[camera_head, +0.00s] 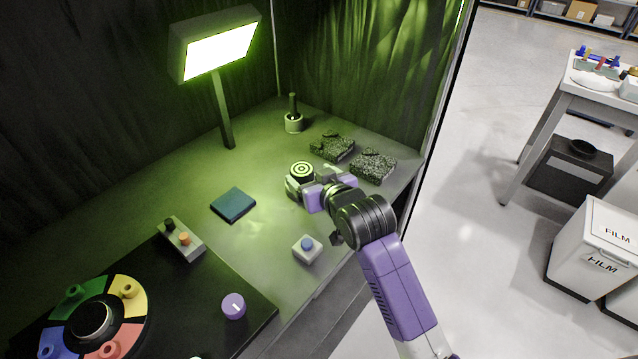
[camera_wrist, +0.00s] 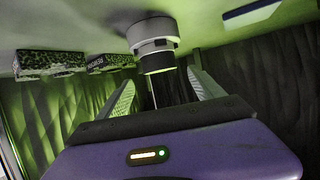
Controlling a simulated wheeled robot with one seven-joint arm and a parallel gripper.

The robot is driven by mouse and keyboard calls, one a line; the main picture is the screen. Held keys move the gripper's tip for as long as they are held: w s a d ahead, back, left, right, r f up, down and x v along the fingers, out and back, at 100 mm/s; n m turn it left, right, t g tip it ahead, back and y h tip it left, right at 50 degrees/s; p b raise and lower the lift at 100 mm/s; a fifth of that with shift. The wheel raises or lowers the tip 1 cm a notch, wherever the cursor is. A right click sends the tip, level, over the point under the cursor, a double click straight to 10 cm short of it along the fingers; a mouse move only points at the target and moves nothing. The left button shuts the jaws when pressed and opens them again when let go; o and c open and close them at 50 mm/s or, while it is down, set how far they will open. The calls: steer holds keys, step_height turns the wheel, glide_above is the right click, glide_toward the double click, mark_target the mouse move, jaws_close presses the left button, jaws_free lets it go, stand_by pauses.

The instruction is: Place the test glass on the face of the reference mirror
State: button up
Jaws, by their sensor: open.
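The reference mirror appears to be the pale round mount (camera_head: 296,189) just past my gripper, also in the wrist view (camera_wrist: 152,31), which is upside down. On its end sits a narrower round piece with a bright green rim (camera_wrist: 159,66), apparently the test glass. In the head view its top face (camera_head: 301,169) shows dark and light concentric rings. It looks seated on the mount, but the contact line is not clear. My gripper (camera_head: 316,194) is open. In the wrist view its fingers (camera_wrist: 161,82) stand on either side of the round piece, with visible gaps.
Two speckled dark blocks (camera_head: 373,166) and a black-handled item in a pale holder (camera_head: 293,122) stand farther back. A teal pad (camera_head: 233,204) lies left, a blue button box (camera_head: 308,249) in front. The lit lamp (camera_head: 218,48) rises behind.

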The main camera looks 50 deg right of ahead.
steer(key=v, duration=0.5)
steer(key=shift+s+a+r, duration=0.1)
steer(key=shift+s+r, duration=0.1)
steer(key=shift+s, duration=0.1)
